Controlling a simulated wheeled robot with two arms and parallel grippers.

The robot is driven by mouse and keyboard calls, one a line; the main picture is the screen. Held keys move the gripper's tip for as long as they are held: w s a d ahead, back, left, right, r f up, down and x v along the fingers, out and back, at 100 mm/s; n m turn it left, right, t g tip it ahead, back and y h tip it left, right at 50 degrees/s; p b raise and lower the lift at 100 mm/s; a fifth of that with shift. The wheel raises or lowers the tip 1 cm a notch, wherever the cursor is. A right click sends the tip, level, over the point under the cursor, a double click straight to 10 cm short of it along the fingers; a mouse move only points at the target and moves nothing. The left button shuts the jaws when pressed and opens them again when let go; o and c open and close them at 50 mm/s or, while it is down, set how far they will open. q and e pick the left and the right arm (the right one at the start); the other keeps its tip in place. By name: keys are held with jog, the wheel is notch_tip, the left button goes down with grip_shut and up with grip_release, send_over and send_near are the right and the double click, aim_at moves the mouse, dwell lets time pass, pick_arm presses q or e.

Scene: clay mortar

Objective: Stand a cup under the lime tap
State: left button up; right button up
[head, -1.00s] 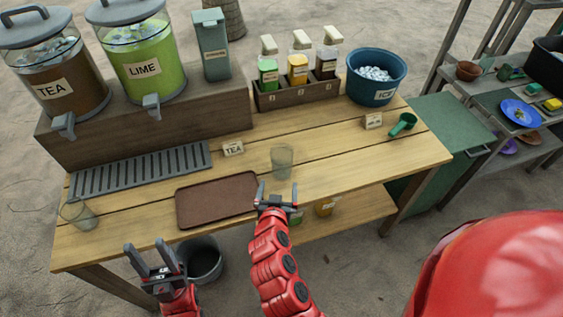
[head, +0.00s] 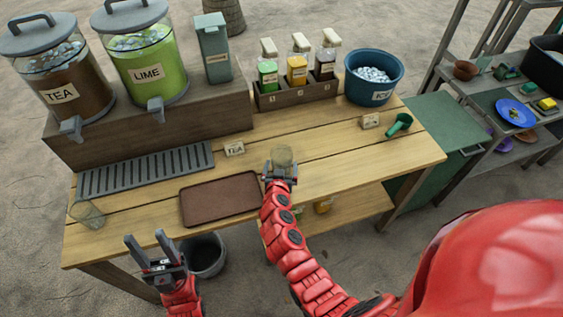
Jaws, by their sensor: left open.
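A clear cup (head: 283,156) stands on the wooden table, right of the brown tray. My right gripper (head: 281,170) is at this cup, its fingers at the cup's near side; whether they close on it I cannot tell. A second clear cup (head: 88,213) is at the table's left front edge, looking tilted. My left gripper (head: 150,243) is open and empty, in front of the table's near edge. The lime dispenser (head: 146,72) holds green liquid, and its grey tap (head: 156,108) points out over the slotted drip tray (head: 145,171). No cup is under the tap.
The tea dispenser (head: 58,95) stands left of the lime one. The brown tray (head: 220,199) lies empty on the front of the table. A small TEA sign (head: 234,149) stands behind it. A bottle rack (head: 295,93) and an ice bucket (head: 374,78) stand at the back.

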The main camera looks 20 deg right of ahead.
jog(key=shift+w+d+f, duration=0.2)
jog(key=shift+w+f, duration=0.05)
jog(key=shift+w, duration=0.25)
jog(key=shift+c, duration=0.2)
jog(key=c, duration=1.3)
jog(key=shift+r, duration=0.2)
